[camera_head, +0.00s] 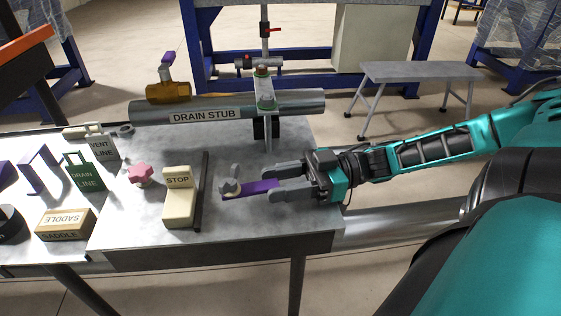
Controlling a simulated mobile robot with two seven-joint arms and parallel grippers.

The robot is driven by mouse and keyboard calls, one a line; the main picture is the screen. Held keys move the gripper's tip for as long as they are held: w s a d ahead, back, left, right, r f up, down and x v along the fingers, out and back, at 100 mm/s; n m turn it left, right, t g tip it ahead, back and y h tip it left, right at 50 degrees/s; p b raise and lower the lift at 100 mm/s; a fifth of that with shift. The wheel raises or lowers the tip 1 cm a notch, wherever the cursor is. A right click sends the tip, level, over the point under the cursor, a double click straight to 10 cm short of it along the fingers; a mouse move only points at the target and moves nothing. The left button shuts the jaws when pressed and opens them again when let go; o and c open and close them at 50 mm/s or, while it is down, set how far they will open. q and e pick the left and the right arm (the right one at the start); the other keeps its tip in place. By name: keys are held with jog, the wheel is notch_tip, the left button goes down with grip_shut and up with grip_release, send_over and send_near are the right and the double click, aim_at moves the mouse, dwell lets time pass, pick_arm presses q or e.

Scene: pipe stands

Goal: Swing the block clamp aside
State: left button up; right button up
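The block clamp appears to be the flat purple bar (262,187) with a grey knob (229,188) at its left end, low over the grey bench top. My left gripper is not in view.
A grey pipe marked DRAIN STUB (228,108) runs along the back, with a green-banded upright clamp (265,92). A pink knob (140,173), green DRAIN LINE tag (85,174) and SADDLE box (66,224) stand to the left. The bench's front right area is clear.

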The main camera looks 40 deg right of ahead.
jog(key=shift+o, duration=0.7)
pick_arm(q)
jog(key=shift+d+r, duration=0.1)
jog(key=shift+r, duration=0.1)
pick_arm(e)
jog(key=shift+s+d+r+p, duration=0.1)
jog(key=shift+d+p, duration=0.15)
jog(key=shift+p, duration=0.05)
jog(key=p+v, duration=0.2)
jog(key=shift+s+d+r, duration=0.15)
jog(key=shift+d, duration=0.05)
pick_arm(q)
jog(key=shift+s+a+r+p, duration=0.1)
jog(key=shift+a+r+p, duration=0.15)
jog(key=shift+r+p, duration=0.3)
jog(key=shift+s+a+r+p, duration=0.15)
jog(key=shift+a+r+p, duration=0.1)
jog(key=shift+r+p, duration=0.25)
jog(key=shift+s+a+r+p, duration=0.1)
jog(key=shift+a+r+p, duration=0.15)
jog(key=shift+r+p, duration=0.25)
pick_arm(e)
jog(key=v, duration=1)
jog(key=shift+f, duration=0.3)
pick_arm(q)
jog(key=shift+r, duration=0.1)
pick_arm(e)
jog(key=shift+c, duration=0.4)
